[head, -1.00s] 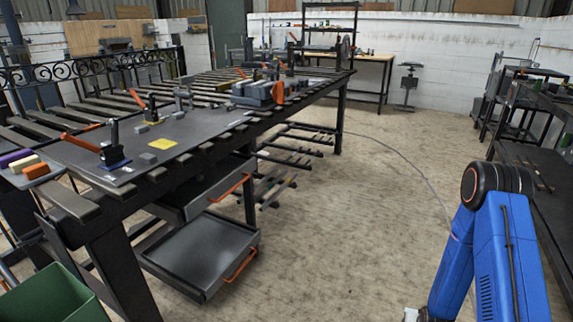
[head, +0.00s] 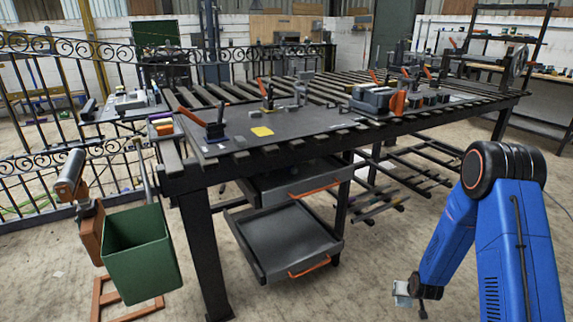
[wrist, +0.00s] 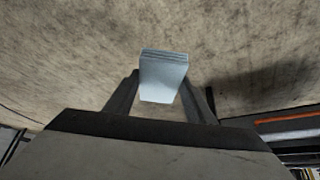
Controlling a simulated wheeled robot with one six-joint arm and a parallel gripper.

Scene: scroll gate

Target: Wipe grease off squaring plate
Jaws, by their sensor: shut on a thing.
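My gripper (wrist: 163,90) is shut on a pale blue-grey folded cloth (wrist: 163,72), which sticks out between the two fingers over bare floor in the wrist view. In the head view the cloth (head: 401,291) shows small at the end of my blue arm, low and to the right of the table. The dark squaring plate (head: 308,117) lies on the slatted table, well apart from my gripper.
Under the slatted table (head: 176,182), two grey drawers (head: 285,243) stick out into the aisle. A green bin (head: 142,253) stands at the table's left end, near a small tray of coloured blocks (head: 162,126). An ornate iron fence (head: 70,60) runs behind. Floor between table and arm is open.

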